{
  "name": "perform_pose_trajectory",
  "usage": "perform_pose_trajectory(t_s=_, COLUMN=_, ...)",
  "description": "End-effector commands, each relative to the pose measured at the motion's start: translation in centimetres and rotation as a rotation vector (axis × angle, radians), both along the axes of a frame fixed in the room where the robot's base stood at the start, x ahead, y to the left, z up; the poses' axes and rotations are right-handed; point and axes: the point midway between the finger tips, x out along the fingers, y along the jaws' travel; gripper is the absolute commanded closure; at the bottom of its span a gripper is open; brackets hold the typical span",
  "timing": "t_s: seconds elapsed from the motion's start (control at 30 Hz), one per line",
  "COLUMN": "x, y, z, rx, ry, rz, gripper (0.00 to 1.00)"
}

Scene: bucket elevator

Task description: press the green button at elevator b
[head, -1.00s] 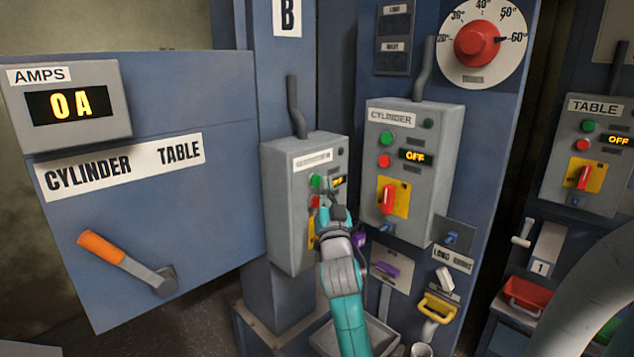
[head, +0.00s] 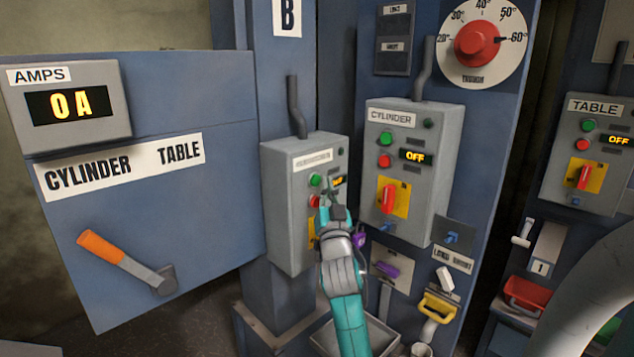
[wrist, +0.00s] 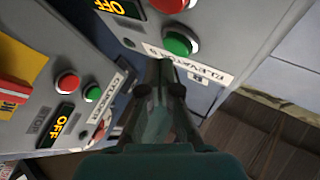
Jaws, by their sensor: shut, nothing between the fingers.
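The elevator B box (head: 290,205) is grey and hangs below the "B" sign. Its green button (head: 315,180) shows in the head view, above a red button (head: 315,201). In the wrist view the green button (wrist: 180,43) sits beside the "Elevator B" label (wrist: 195,68), and the red button (wrist: 172,4) is at the top edge. My gripper (head: 328,190) is shut and empty in front of this box, just right of the buttons in the head view. In the wrist view its fingers (wrist: 163,70) end close to the green button; I cannot see contact.
The cylinder box (head: 410,150) with its own green (head: 382,140) and red buttons stands close to the right. Conduits rise above both boxes. A large cabinet (head: 150,230) with an orange-handled lever (head: 120,258) is at the left. Another box, "Table" (head: 590,155), is far right.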

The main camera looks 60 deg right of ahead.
Motion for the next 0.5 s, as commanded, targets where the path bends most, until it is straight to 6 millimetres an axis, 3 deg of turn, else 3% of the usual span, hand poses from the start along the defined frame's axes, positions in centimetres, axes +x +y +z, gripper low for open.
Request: perform_pose_trajectory(t_s=0.5, x=0.85, y=-0.18, z=0.04, rx=0.000, ry=0.000, rz=0.000, gripper=1.00)
